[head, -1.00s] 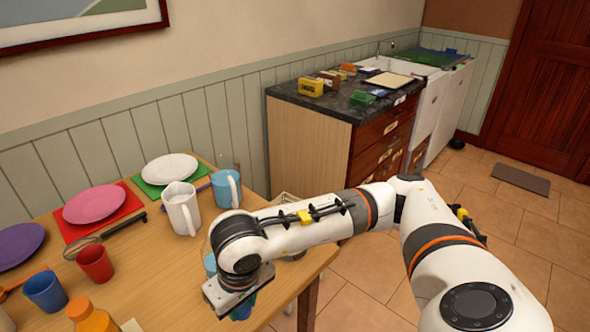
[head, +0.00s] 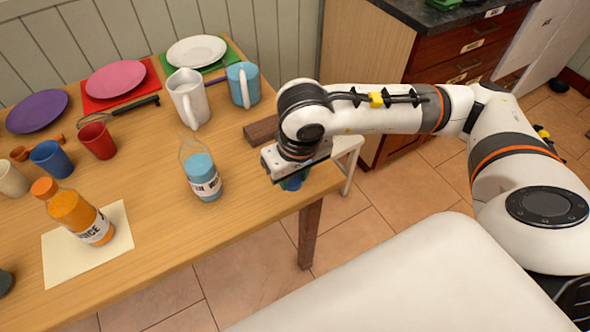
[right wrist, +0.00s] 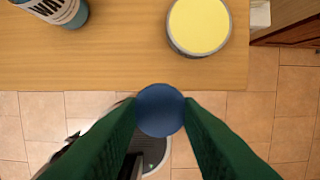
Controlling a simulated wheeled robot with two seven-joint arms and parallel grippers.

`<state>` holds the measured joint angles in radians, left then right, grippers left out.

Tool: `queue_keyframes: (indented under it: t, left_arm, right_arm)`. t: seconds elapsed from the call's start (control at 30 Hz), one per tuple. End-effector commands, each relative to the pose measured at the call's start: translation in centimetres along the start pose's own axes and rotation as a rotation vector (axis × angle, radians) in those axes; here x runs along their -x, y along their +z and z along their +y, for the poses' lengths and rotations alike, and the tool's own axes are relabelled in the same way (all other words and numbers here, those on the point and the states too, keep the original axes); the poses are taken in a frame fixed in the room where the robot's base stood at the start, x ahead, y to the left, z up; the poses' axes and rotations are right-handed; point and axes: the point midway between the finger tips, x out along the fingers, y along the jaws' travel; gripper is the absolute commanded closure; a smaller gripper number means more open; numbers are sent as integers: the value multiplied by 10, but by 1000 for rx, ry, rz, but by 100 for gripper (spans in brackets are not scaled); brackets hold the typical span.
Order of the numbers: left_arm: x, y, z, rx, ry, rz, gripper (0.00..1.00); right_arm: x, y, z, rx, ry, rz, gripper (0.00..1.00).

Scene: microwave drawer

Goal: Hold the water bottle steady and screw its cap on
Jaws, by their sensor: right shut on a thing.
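The water bottle (head: 203,182) stands upright on the table near its front edge. It is clear at the top, with blue water and a white label, and its neck looks bare. Its lower part shows at the top left of the right wrist view (right wrist: 60,8). My right gripper (head: 292,182) is to the right of the bottle, by the table's right front corner. In the right wrist view it is shut on a round dark blue cap (right wrist: 160,110), held over the floor just beyond the table edge. My left gripper is not in view.
An orange juice bottle (head: 78,216) stands on a pale sheet (head: 62,265) to the left. Cups, a white pitcher (head: 186,98), a blue mug (head: 243,84) and plates stand behind. A brown block (head: 262,130) lies near my arm. A yellow-topped round thing (right wrist: 199,25) is near the table corner.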

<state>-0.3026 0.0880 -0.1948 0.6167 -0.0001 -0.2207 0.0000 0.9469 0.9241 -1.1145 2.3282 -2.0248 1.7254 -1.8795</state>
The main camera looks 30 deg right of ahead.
Motion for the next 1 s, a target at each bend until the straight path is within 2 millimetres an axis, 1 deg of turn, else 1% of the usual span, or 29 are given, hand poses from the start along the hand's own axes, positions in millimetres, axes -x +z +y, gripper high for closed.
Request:
queue_keyframes:
  t: [0.07, 0.13, 0.17, 0.27, 0.37, 0.4, 0.47, 0.5, 0.6, 0.7, 0.8, 0.9, 1.0]
  left_arm:
    - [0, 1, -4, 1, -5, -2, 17]
    - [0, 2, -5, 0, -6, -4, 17]
    - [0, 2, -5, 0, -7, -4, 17]
    - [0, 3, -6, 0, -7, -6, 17]
    - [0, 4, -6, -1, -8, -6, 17]
    - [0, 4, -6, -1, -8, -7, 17]
    - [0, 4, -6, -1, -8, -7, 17]
    - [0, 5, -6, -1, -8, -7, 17]
    - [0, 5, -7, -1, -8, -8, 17]
    - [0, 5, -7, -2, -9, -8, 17]
    - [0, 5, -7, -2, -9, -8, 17]
    - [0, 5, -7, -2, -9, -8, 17]
    - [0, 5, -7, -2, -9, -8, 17]
  right_arm:
    - [1, 2, 1, 0, 1, -1, 89]
    - [3, 10, 5, 2, 3, -3, 89]
    - [5, 16, 8, 3, 4, -5, 89]
    - [16, 42, 24, 11, 13, -10, 89]
    - [35, 75, 48, 27, 21, -12, 89]
    - [45, 89, 58, 35, 25, -13, 89]
    - [60, 106, 74, 49, 26, -12, 89]
    - [71, 116, 84, 59, 27, -11, 89]
    - [97, 136, 108, 84, 27, -9, 89]
    - [119, 148, 128, 105, 24, -6, 89]
    - [135, 155, 141, 120, 21, -4, 89]
    - [143, 158, 148, 128, 20, -1, 89]
    - [146, 159, 150, 130, 18, 1, 89]
